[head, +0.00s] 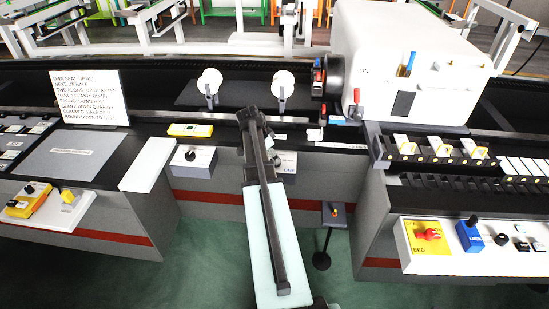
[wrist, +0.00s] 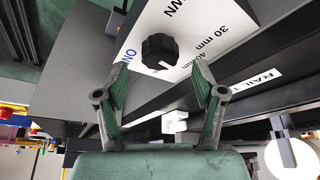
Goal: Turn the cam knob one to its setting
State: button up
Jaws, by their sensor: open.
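A black cam knob (wrist: 160,50) stands on a white panel (wrist: 210,18) in the wrist view. The panel has printed marks, including "30 mm", part of another mm mark, "WN" and blue letters beginning "ON". My gripper (wrist: 160,76) is open and empty. Its two fingers are spread to either side, with the knob just beyond the fingertips and apart from them. In the head view, my arm partly covers a white knob panel (head: 289,161) on the front of the rack.
Another white panel with a black knob (head: 190,155) is to the left. A placard (head: 87,97) of written lines stands further left. A large white machine housing (head: 405,60) stands at right, above a panel with a red knob (head: 430,234). Two white discs (head: 210,81) stand behind.

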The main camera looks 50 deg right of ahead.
jog(key=shift+p+x, duration=0.3)
jog(key=shift+x, duration=1.45)
jog(key=c, duration=1.1)
